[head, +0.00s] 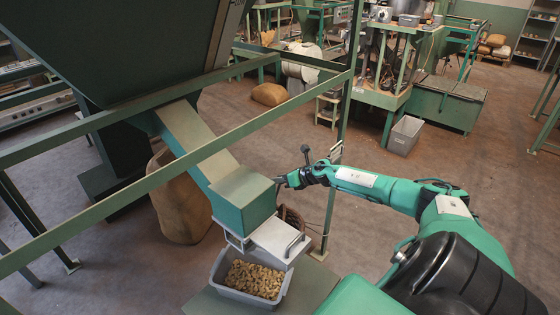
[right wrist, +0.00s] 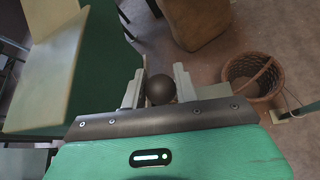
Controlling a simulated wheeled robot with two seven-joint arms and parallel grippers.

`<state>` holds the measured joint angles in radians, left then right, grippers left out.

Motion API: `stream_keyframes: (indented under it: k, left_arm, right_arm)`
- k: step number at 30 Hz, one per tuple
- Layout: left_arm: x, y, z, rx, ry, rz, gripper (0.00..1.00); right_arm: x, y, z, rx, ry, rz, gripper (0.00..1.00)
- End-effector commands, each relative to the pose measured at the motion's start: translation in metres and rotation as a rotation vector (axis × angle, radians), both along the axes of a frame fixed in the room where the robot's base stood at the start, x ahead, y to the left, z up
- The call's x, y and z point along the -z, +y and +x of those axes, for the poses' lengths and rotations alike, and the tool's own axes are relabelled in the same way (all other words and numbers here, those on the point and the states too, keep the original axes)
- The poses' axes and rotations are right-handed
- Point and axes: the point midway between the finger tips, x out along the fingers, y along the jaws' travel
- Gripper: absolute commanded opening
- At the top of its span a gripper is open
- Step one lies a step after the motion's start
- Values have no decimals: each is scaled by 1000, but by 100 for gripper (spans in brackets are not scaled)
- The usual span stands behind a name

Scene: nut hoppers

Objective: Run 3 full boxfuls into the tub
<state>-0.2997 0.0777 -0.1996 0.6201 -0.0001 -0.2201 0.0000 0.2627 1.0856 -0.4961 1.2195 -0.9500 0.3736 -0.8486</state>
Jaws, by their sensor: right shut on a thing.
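A large dark green hopper (head: 120,45) feeds a sloping chute (head: 190,140) that ends in a green box (head: 243,198). Below the box, a pale metal plate with a handle (head: 278,240) sits over the back of a grey tub (head: 222,290). The tub holds many brown nuts (head: 254,279). My right gripper (head: 281,183) is beside the box's right upper side. In the right wrist view, my right gripper (right wrist: 159,84) is shut on a dark round knob (right wrist: 160,91). The inside of the box is hidden. My left gripper is not in view.
A green frame rail (head: 150,180) crosses in front of the chute, and a post (head: 335,170) stands behind my right gripper. A wicker basket (right wrist: 253,77) is on the floor behind the box. A brown sack (head: 180,205) stands left.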

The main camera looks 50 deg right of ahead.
Motion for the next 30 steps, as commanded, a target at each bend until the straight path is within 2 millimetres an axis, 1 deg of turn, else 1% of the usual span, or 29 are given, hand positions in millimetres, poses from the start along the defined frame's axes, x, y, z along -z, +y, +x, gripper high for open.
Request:
stream_keyframes:
  k: [1, 3, 4, 6, 7, 17, 22, 30]
  left_arm:
    - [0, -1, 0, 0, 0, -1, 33]
    - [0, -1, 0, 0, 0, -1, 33]
    - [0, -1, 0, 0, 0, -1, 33]
    - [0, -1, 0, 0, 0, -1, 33]
    - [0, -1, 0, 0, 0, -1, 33]
    - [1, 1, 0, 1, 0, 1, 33]
    - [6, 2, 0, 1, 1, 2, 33]
    - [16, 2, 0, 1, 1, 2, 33]
  right_arm:
    - [3, 3, -1, -4, 5, 3, 0]
    - [3, 3, -1, -5, 5, 4, 0]
    - [4, 3, -1, -5, 5, 4, 34]
    - [3, 2, -1, -4, 5, 3, 48]
    - [3, 2, -1, -4, 5, 2, 51]
    - [2, 0, -3, -2, 4, 0, 51]
    - [-2, -4, -13, -1, 4, 0, 51]
    - [-15, -10, -38, -1, 6, -1, 51]
